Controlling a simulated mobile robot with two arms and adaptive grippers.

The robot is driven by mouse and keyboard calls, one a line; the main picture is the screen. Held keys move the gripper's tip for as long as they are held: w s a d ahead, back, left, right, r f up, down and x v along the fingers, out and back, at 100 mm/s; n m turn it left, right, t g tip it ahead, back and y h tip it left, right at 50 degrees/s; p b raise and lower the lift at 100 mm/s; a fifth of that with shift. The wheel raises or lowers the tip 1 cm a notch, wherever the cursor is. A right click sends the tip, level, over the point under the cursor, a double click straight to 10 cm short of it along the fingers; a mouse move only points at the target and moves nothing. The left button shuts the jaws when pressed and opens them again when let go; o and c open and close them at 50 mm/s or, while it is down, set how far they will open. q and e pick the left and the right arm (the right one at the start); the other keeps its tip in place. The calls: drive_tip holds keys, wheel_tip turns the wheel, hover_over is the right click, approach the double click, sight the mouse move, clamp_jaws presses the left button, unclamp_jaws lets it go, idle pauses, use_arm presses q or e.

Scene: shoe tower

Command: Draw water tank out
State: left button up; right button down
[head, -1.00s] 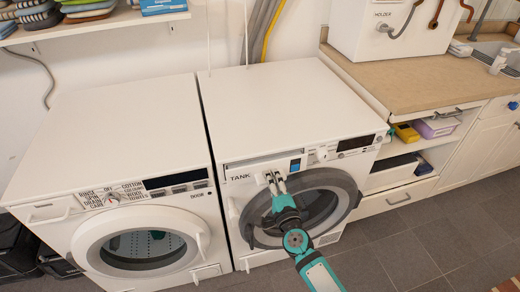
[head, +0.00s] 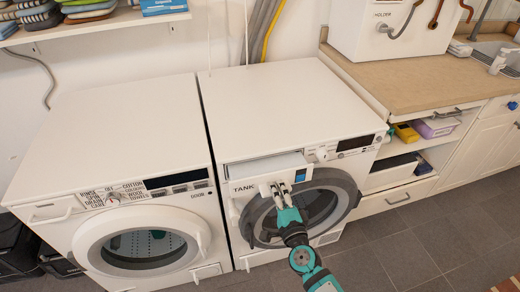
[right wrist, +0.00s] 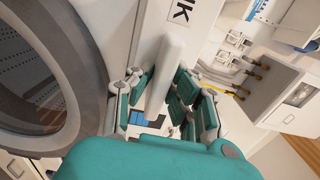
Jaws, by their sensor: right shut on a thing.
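The water tank (head: 243,185) is the white drawer marked TANK at the upper left of the right-hand machine's front. It stands a little out from the machine, and a strip of its top shows behind its front. Part of the tank's lettering shows beside the bar. My left gripper is not in view.
The round door (head: 322,205) of the right-hand machine is just below my right gripper. A second washing machine (head: 110,150) stands close on the left. A counter (head: 410,75) with open shelves is on the right. The floor (head: 420,245) in front is clear.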

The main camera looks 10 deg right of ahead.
drive_tip(key=s, duration=1)
drive_tip(key=shift+s+d, duration=0.2)
idle(1.2)
drive_tip(key=shift+r, duration=0.1)
